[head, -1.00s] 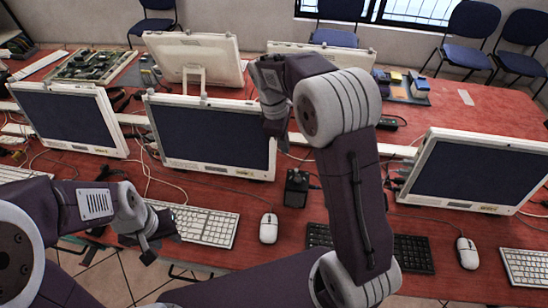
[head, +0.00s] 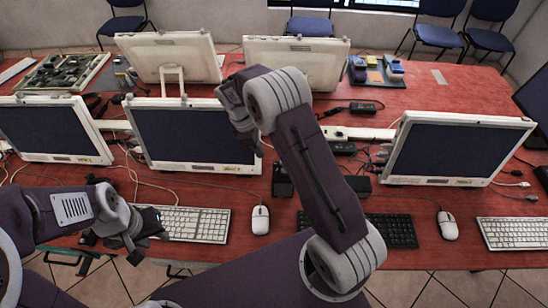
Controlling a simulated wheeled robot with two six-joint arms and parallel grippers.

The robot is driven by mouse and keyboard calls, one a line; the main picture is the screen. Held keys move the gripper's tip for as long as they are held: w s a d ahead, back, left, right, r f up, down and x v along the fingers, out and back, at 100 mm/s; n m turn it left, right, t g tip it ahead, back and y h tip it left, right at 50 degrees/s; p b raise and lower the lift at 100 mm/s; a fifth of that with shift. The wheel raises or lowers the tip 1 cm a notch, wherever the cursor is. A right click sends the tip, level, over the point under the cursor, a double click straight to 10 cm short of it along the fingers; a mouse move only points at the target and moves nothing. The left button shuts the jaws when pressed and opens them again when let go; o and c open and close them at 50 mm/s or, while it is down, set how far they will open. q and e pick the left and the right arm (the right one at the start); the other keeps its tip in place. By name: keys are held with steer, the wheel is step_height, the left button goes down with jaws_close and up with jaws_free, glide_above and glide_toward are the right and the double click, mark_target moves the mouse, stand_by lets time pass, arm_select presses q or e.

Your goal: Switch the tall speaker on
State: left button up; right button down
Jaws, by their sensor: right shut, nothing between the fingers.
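A small black upright box (head: 283,181) stands on the red table, right of the middle monitor and partly behind my right arm. It may be the tall speaker, but its switch cannot be made out. Another low dark box (head: 358,185) shows just right of my arm. My left gripper (head: 148,247) appears open and empty at the table's front edge, by the left keyboard.
Monitors (head: 190,135) and (head: 458,150) stand along the table, with loose cables around them. A power strip (head: 358,133) lies behind. A white mouse (head: 260,220), a white keyboard (head: 195,224) and a black keyboard (head: 392,231) lie in front. Bare red table shows at the back right.

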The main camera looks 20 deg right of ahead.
mark_target(276, 164)
steer(key=d+f, duration=0.1)
steer(key=s+d+f, duration=0.1)
steer(key=d+f+p, duration=0.1)
steer(key=d, duration=0.1)
steer(key=shift+s+f, duration=0.4)
steer(key=shift+s+d, duration=0.2)
steer(key=shift+d, duration=0.1)
steer(key=shift+f, duration=0.1)
steer(key=shift+s+d+p, duration=0.2)
steer(key=shift+d+p, duration=0.05)
steer(key=shift+d, duration=0.2)
steer(key=shift+s+d+p, duration=0.2)
steer(key=shift+d+p, duration=0.05)
steer(key=shift+d, duration=0.3)
